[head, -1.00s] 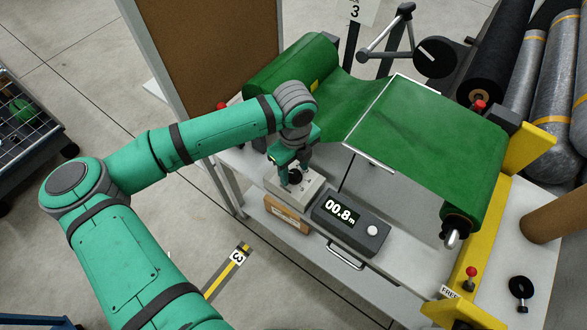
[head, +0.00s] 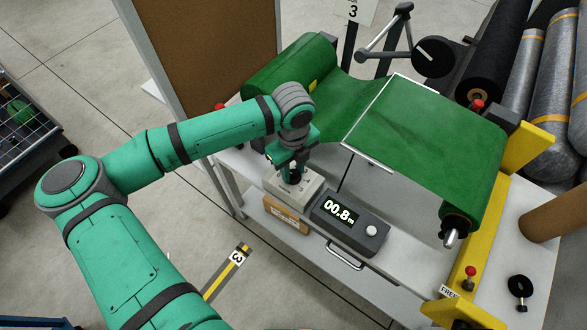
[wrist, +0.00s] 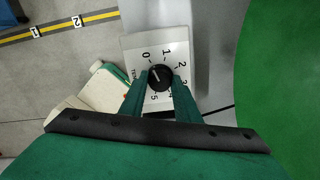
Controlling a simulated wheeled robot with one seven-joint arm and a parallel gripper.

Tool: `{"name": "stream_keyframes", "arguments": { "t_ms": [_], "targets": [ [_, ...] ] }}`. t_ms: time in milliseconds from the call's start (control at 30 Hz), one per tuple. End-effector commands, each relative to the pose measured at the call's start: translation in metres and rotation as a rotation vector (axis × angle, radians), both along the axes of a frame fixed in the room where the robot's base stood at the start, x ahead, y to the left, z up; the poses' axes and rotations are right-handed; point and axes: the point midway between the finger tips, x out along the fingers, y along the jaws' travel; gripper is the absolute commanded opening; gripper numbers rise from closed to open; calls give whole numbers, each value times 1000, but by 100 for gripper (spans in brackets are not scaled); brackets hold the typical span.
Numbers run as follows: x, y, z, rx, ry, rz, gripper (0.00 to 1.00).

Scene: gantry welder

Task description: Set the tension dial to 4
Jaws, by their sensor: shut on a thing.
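The tension dial is a round black knob (wrist: 160,77) on a pale box (head: 283,187), with the numbers 0 to 5 printed around it. The box's face (wrist: 137,45) also shows in the wrist view. My gripper (wrist: 161,80) has one finger on each side of the knob and is shut on it. A pale mark shows on the knob, but I cannot tell for sure which number it points to. In the head view my gripper (head: 295,170) comes down on the knob from above and partly hides it.
A dark counter (head: 348,222) reading 00.8 m stands right of the dial box. Green sheet (head: 430,135) runs over the machine behind. A cardboard box (head: 286,219) sits on the shelf below. A red-topped lever (head: 470,272) stands on the yellow frame at the right.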

Motion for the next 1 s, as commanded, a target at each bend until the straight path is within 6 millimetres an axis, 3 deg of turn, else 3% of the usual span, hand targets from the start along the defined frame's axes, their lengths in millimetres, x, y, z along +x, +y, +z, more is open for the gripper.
{"name": "stream_keyframes", "arguments": {
  "t_ms": [1000],
  "targets": [
    [0,-2,1,2,1,-927,7]
  ]
}}
